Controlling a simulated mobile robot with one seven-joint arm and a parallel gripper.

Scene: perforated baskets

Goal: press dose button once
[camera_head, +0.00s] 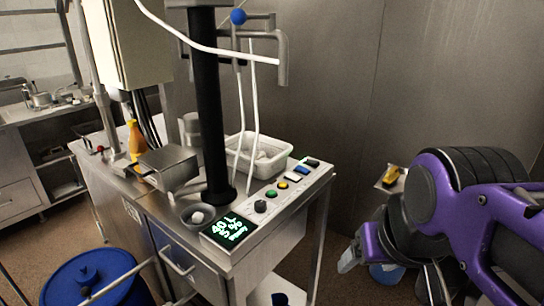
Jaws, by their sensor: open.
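The control panel (248,215) sits on the front right edge of the steel cabinet. It bears a lit display (228,230) with green-white text, a black knob (260,206), a green button (271,194), a yellow button (283,186), a white button (292,177), a blue button (301,169) and a dark piece at the far end. I cannot read which one is the dose button. My gripper (385,268) is at lower right, at the end of my purple arm, apart from the panel and partly hidden by the arm. Nothing shows between its fingers.
A white perforated basket (258,154) with pale items stands behind the panel. A black column (207,110) rises beside it, with white hoses above. A blue drum (75,284) stands at lower left.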

